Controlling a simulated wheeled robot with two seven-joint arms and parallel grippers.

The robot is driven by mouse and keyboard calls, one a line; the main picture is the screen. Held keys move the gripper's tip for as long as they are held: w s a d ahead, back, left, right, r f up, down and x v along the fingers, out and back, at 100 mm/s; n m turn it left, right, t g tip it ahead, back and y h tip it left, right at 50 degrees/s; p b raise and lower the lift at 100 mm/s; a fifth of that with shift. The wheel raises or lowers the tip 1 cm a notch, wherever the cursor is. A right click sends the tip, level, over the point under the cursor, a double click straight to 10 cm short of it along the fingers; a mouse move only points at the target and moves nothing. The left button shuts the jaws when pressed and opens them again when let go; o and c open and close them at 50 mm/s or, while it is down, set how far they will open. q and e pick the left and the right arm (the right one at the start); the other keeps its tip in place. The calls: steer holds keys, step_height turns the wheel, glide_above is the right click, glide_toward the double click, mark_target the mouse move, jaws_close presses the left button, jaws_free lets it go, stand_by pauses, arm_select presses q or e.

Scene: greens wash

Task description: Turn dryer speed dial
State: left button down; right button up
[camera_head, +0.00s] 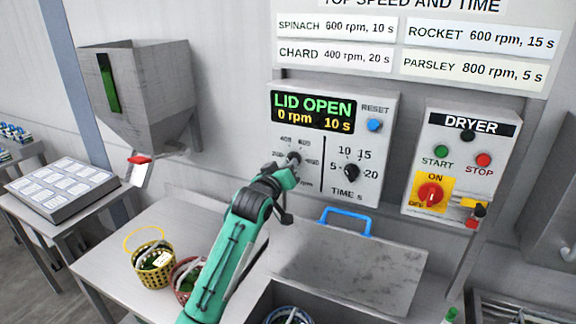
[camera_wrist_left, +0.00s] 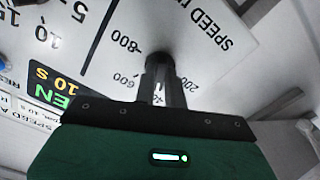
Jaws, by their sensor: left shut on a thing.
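The speed dial (camera_wrist_left: 158,60) sits on the control panel (camera_head: 375,110) under the display, left of the time dial (camera_head: 351,172). The display (camera_head: 312,112) reads LID OPEN, 0 rpm, 10 s. My left gripper (camera_head: 290,166) reaches up to the speed dial and hides most of it. In the left wrist view, my left gripper (camera_wrist_left: 160,90) is shut on the dark speed dial, with 200, 600 and 800 marks around it. The exact setting of the pointer is hidden. My right gripper is not in either view.
A dryer box (camera_head: 461,140) with start, stop and a red on/off switch hangs at right. Below the panel is a grey lid (camera_head: 350,270) with a blue handle (camera_head: 345,215). A yellow basket (camera_head: 153,268) and a red basket (camera_head: 180,284) stand beside my left arm.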

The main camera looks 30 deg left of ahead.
arm_select(q)
steer(key=shift+n, duration=0.3)
stand_by(0.4)
steer(key=c, duration=1.5)
jaws_free()
steer(key=shift+o, duration=0.2)
steer(key=s+b, duration=0.4)
steer(key=s, duration=0.9)
steer(key=shift+s+d, duration=0.35)
steer(key=shift+s, duration=0.05)
